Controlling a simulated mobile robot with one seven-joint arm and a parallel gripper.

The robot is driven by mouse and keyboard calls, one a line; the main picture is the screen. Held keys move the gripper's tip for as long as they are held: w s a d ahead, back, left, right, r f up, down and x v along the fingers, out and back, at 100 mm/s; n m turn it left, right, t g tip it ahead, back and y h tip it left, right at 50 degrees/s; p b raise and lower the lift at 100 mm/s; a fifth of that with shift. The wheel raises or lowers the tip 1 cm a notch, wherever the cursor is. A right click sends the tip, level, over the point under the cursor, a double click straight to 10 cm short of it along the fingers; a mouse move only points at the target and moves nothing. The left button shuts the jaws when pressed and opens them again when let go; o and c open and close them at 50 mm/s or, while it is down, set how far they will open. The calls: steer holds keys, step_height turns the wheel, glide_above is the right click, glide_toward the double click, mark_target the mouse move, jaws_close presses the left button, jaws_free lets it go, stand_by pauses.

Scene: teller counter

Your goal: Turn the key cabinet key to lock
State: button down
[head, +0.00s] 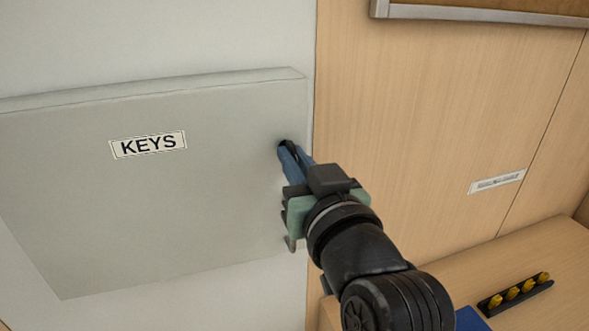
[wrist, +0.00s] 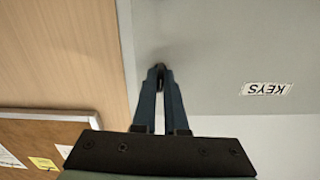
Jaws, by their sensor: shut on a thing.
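The grey key cabinet (head: 190,205) hangs on the wall with its door closed, and a white KEYS label (head: 148,144) is on its front. The cabinet also fills the upper right of the wrist view (wrist: 220,60), with the label upside down there. My gripper (head: 287,148) is at the right edge of the door, its blue fingers pointing at the cabinet front. In the wrist view the fingertips (wrist: 159,72) are together on a small dark thing at the door, which looks like the key. The fingers hide most of it, and I cannot tell how far it is turned.
A wood panel (head: 420,110) runs right of the cabinet, with a small label strip (head: 497,181). A wooden counter (head: 555,260) at the lower right holds a black rack with several yellow pieces (head: 516,293) and a blue item (head: 470,320). A pinboard (wrist: 40,140) shows in the wrist view.

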steer(key=shift+n, duration=0.5)
steer(key=c, duration=1)
jaws_free()
steer(key=shift+o, duration=0.2)
steer(key=shift+s, duration=0.1)
